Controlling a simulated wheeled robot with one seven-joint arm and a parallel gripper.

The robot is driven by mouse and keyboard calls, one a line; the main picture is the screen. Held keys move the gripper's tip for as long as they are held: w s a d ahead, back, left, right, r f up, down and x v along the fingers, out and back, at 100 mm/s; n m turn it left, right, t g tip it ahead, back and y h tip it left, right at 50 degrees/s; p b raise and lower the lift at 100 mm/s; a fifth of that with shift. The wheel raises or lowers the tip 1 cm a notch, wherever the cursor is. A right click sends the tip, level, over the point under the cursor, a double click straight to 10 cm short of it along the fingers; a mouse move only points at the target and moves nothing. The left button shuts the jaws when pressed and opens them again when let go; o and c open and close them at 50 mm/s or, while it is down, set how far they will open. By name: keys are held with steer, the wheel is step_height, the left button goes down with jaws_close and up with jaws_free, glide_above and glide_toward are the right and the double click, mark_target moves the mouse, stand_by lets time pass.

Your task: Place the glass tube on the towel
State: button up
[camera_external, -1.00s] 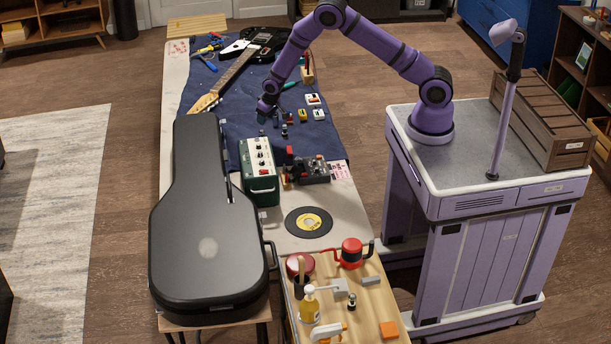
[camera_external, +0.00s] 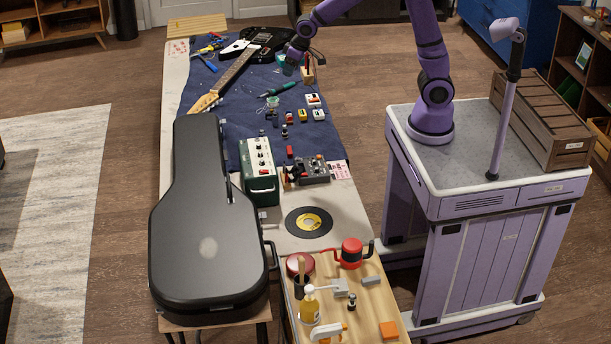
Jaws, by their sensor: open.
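A dark blue cloth (camera_external: 232,128), likely the towel, lies spread over the far half of the long table. A small pale, clear-looking object (camera_external: 271,106) is on the cloth near its middle; it may be the glass tube, but it is too small to be sure. My gripper (camera_external: 290,68) is open above the far right part of the cloth, near the black guitar's body and a small teal object. It is apart from the pale object. Its fingertips are dark and small here, and I see nothing held between them.
A guitar (camera_external: 240,68) lies along the cloth's left. Green-handled pliers (camera_external: 276,90), small pedals (camera_external: 312,100) and a wooden tool block (camera_external: 307,75) crowd the right. A green amplifier (camera_external: 259,170) and black guitar case (camera_external: 205,235) stand nearer.

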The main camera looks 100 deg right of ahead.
steer(key=s+a+r+n+t, duration=0.1)
steer(key=s+a+r, duration=0.45)
steer(key=s, duration=0.25)
steer(key=s+a+r+n, duration=0.2)
steer(key=s+a+r, duration=0.2)
steer(key=s+r, duration=0.25)
steer(key=s+a+n+y, duration=0.1)
steer(key=s+a, duration=0.4)
steer(key=s, duration=1.1)
steer(key=shift+s+n+t, duration=0.3)
steer(key=shift+n, duration=0.5)
